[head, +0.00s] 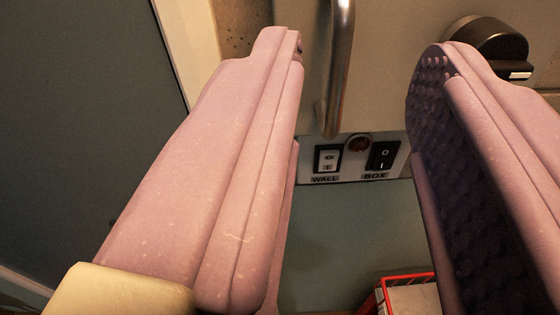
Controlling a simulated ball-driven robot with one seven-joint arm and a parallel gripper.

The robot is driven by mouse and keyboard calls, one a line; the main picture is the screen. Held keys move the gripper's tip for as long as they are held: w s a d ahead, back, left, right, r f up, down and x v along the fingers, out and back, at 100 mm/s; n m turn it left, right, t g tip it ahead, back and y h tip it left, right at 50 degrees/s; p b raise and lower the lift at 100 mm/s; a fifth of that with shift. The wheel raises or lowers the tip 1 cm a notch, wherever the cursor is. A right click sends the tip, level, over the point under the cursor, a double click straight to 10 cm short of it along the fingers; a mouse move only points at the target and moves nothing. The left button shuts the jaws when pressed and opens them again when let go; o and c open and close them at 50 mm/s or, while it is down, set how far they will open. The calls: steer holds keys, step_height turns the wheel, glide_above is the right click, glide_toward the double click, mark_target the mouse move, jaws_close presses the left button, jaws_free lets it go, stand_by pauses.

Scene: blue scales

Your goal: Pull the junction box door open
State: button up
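My gripper (362,62) is open in the head view, its two pink fingers wide apart with nothing held between them. Beyond and between the fingers is a pale grey-beige panel, which looks like the junction box door (385,70). A vertical metal bar handle (338,75) is on it, just right of the left fingertip. I cannot tell how far the fingertips are from the handle. A dark rotary knob (488,42) sits on the panel at the upper right, above the right finger. The panel's upper part is out of view, and the fingers hide some of its lower sides.
Below the panel is a switch plate (352,160) with two rocker switches labelled WALL and BOX and a round reddish-brown button between them. A red wire-edged basket (380,298) is at the bottom, partly behind the right finger. A dark grey surface (75,110) fills the left.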

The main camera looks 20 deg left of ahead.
mark_target(339, 61)
steer(key=shift+t, duration=0.3)
steer(key=w, duration=0.1)
steer(key=w+f, duration=0.1)
steer(key=w, duration=0.3)
steer(key=shift+w+a+f, duration=0.25)
steer(key=shift+a+f, duration=0.15)
steer(key=shift+c, duration=0.5)
jaws_close()
stand_by(0.6)
